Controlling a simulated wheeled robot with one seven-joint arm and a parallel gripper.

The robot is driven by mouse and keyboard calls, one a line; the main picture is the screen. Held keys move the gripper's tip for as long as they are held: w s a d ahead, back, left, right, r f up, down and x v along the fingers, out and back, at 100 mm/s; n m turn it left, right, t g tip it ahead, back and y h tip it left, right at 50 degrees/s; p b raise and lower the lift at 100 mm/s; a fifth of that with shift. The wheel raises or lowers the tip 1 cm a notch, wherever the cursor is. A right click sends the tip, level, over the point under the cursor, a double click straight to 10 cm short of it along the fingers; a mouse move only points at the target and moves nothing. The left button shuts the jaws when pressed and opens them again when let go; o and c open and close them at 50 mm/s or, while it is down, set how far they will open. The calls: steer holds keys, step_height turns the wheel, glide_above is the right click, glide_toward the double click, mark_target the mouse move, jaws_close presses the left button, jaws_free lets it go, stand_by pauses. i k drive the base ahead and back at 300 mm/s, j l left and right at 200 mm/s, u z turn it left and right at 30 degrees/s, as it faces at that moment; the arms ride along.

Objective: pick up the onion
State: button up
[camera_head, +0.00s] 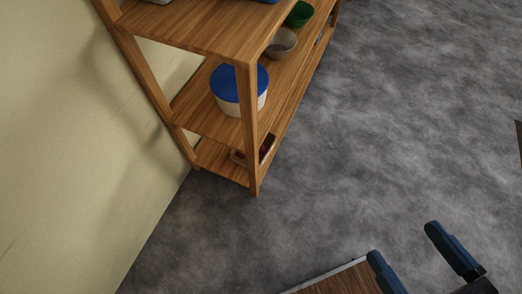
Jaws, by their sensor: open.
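My gripper (404,243) is at the lower right of the head view, with its two dark blue fingers spread apart and nothing between them. It is over the grey floor, beside the corner of a brown wooden surface. No onion can be made out for certain. A small dark red thing (265,148) sits in a container on the lowest shelf, partly hidden by the shelf's front post. I cannot tell what it is.
A wooden shelf unit (247,130) stands against the cream wall (70,140). It holds a white tub with a blue lid (238,85), a grey bowl (282,43) and a green bowl (299,13). A brown wooden surface (335,281) is at the bottom edge. The grey floor (410,110) is clear.

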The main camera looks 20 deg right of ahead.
mark_target(263, 150)
steer(key=l+u, duration=0.1)
steer(key=u, duration=0.5)
steer(key=i+l+u, duration=0.25)
steer(key=l+u, duration=0.25)
steer(key=l, duration=0.25)
steer(key=i+l+u, duration=0.1)
steer(key=l+u, duration=0.15)
steer(key=l, duration=0.7)
steer(key=i+l+u, duration=0.1)
steer(key=l, duration=0.45)
